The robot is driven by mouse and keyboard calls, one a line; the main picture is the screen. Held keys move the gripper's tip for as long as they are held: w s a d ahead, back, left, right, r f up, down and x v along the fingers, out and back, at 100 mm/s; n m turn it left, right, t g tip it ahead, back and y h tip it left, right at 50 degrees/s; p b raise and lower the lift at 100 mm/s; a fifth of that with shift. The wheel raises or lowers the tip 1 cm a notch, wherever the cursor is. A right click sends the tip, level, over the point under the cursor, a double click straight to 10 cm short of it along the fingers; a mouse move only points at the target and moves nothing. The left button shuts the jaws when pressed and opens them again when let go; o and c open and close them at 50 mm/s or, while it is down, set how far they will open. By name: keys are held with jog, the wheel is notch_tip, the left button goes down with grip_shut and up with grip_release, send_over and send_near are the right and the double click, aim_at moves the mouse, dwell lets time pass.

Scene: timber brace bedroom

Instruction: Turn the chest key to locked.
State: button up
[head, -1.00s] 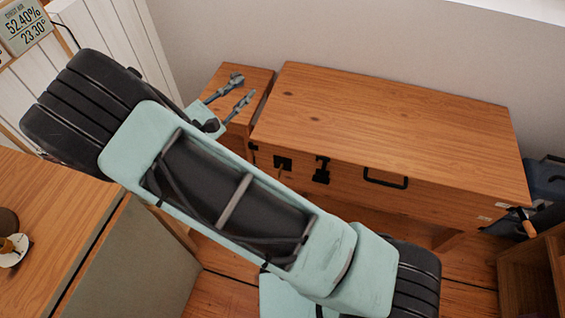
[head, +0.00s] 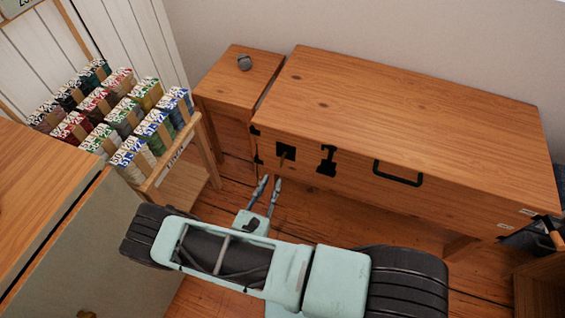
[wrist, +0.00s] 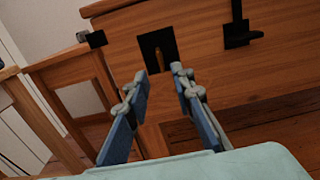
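The wooden chest (head: 400,115) stands against the wall with its lid closed. On its front left is a black lock plate (head: 286,152) with a brass key (head: 283,160) in it. In the wrist view the key (wrist: 158,58) shows as a small upright brass piece on the dark plate (wrist: 150,43). My gripper (head: 269,181) is open and empty, below and in front of the lock plate. In the wrist view its fingertips (wrist: 158,74) are apart, with the key just beyond and between them. No contact with the key shows.
A black hasp (head: 326,160) and a black handle (head: 398,173) are right of the lock. A small wooden side table (head: 225,85) with a grey knob-like object (head: 244,63) stands left of the chest. A rack of labelled yarn-like bundles (head: 120,115) is at the left.

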aim_at(280, 165)
jog(key=b+x, duration=0.1)
jog(key=x, duration=0.9)
grip_shut()
